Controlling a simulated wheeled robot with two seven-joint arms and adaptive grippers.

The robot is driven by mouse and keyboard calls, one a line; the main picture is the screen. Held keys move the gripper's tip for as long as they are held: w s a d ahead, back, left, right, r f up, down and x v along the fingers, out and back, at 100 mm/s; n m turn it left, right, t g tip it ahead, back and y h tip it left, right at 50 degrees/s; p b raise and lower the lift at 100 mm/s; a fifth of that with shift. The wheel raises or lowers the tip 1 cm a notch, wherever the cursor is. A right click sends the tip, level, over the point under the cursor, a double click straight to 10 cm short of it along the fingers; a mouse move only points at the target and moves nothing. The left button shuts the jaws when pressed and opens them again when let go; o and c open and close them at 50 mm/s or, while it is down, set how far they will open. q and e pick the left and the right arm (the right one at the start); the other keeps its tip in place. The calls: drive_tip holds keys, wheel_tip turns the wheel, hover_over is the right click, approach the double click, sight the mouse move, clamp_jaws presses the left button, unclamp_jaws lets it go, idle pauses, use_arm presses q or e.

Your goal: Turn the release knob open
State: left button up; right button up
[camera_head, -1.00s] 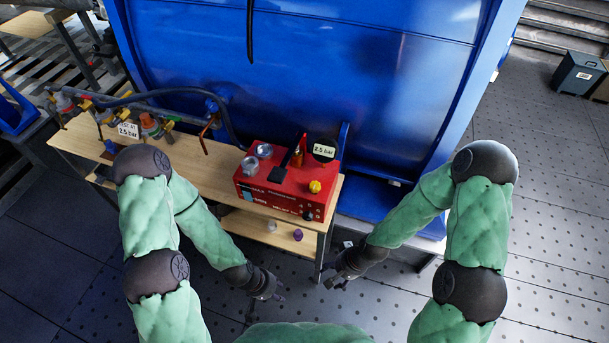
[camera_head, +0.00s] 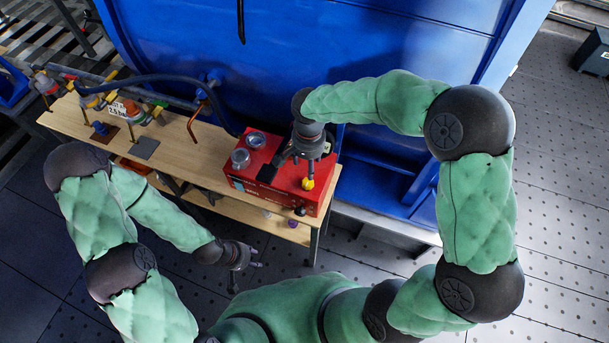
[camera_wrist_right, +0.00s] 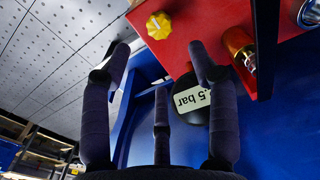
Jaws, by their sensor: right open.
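A yellow lobed knob (camera_head: 307,184), which I take for the release knob, sits on top of the red box (camera_head: 243,186) near its right front corner. The knob also shows in the right wrist view (camera_wrist_right: 158,25), beyond the fingertips. My right gripper (camera_head: 303,163) is above the box, just behind the knob in the head view. In the wrist view its fingers (camera_wrist_right: 152,65) are spread and empty, apart from the knob. My left gripper (camera_head: 246,264) hangs low in front of the bench, with fingers spread and nothing seen in it.
A brass fitting (camera_wrist_right: 238,45) and a "bar" label (camera_wrist_right: 192,100) are close to my right fingers. Hoses and valves (camera_head: 130,105) line the wooden bench (camera_head: 190,150). A blue tank wall (camera_head: 380,40) rises behind.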

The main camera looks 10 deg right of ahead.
sight(308, 182)
wheel_tip(308, 182, down, 10)
drive_tip(key=shift+r+b, duration=0.1)
drive_tip(key=shift+b, duration=0.75)
drive_tip(key=c, duration=1.1)
